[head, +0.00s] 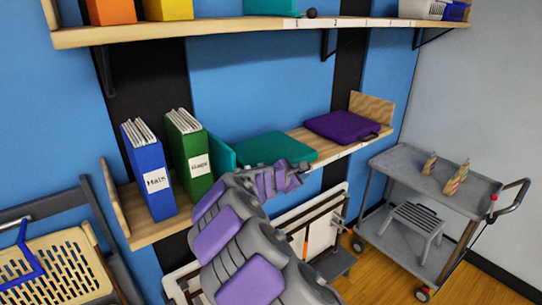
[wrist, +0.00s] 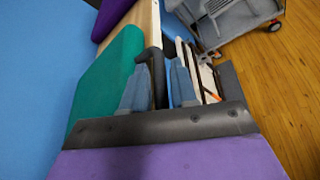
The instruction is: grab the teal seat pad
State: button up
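The teal seat pad (head: 275,148) lies flat on the wooden shelf, between the binders and a purple pad. It also shows in the wrist view (wrist: 104,85), left of my fingers, with a black handle (wrist: 153,66) on its near side. My gripper (wrist: 160,80) is at the pad's front edge. Its two blue-grey fingers stand apart, with the black handle between them; whether they touch it is hard to tell. In the head view my gripper (head: 298,172) is seen from behind, and my arm hides part of the shelf front.
A blue binder (head: 149,172), a green binder (head: 188,155) and an upright teal piece (head: 222,153) stand left of the pad. The purple pad (head: 342,126) lies to the right. An upper shelf (head: 220,29) runs above. A grey cart (head: 395,175) stands at right.

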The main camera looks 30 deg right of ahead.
jog(key=shift+a, duration=0.1)
jog(key=shift+c, duration=0.2)
jog(key=shift+a, duration=0.1)
grip_shut()
jog(key=shift+r, duration=0.1)
